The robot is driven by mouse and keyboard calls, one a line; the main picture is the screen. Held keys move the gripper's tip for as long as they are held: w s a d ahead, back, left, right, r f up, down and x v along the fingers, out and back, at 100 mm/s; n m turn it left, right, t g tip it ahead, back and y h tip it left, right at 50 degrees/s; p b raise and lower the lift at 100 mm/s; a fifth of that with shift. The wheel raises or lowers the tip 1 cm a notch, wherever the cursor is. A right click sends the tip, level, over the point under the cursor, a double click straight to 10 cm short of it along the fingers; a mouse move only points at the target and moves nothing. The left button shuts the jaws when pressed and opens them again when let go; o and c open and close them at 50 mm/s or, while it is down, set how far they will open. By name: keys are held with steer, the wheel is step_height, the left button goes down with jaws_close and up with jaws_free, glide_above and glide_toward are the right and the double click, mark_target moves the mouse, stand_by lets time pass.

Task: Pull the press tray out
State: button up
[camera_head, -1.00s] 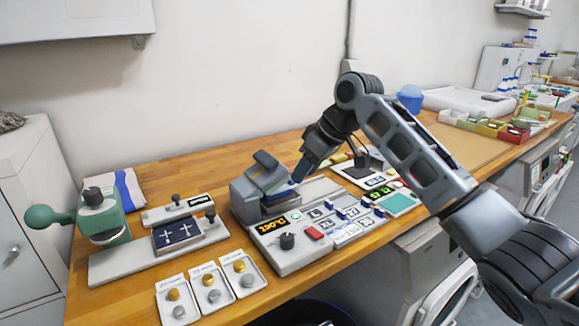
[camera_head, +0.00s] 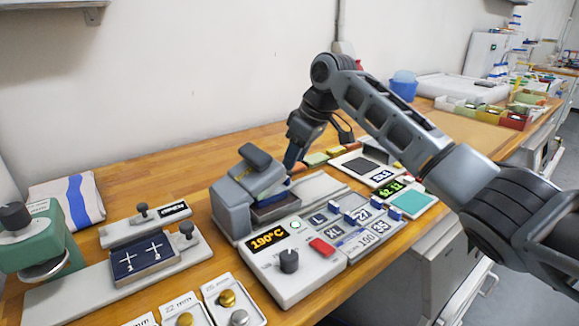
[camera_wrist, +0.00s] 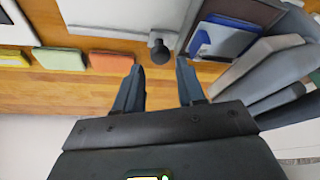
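The grey heat press (camera_head: 232,212) stands on the wooden bench, its display reading 190°C. Its tray (camera_head: 274,212), dark with a brown edge and something blue on it, sits under the raised press head (camera_head: 256,172). In the wrist view the tray (camera_wrist: 228,38) with blue and white on it is at upper right. A black knob (camera_wrist: 158,48) stands beside it, just beyond the gap between my fingertips. My gripper (camera_wrist: 160,72) is open and empty. In the head view my gripper (camera_head: 290,165) is pointing down at the press's right side; the knob is hidden there.
A control panel with a dark dial (camera_head: 289,260) and size tiles fronts the press. A board with a dark cross-marked pad (camera_head: 142,257) and a green device (camera_head: 45,240) are at left. Green, yellow and orange blocks (camera_wrist: 60,59) lie near my gripper.

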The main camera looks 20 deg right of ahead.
steer(key=shift+x, duration=1.95)
steer(key=shift+c, duration=0.4)
jaws_close()
